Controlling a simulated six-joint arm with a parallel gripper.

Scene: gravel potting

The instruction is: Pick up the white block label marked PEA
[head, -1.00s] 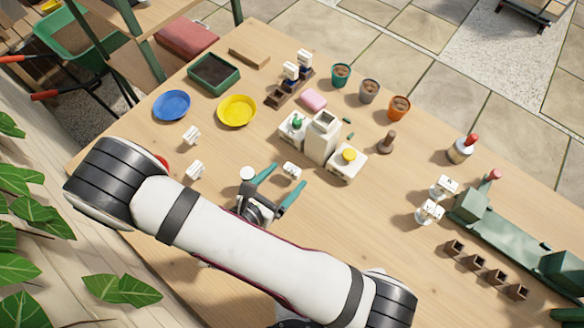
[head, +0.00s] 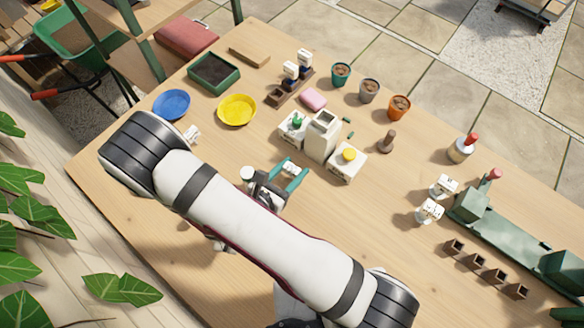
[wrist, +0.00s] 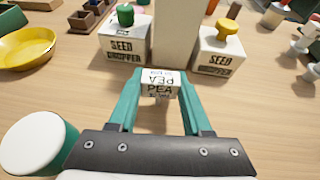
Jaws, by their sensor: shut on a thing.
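The white block label marked PEA (wrist: 160,83) is between the teal fingers of my gripper (wrist: 155,98) in the wrist view. Its lettering reads PEA on two faces. In the head view my gripper (head: 288,176) is shut on the same white block (head: 291,168), just in front of the seed shaker boxes. The block is at or near the table surface; I cannot tell whether it touches it.
Two white seed boxes, one with a green knob (head: 293,130) and one with a yellow knob (head: 347,161), flank a tall pale carton (head: 322,138) just beyond the block. A white-topped round object (wrist: 38,142) is close at left. A yellow dish (head: 237,110) lies farther left.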

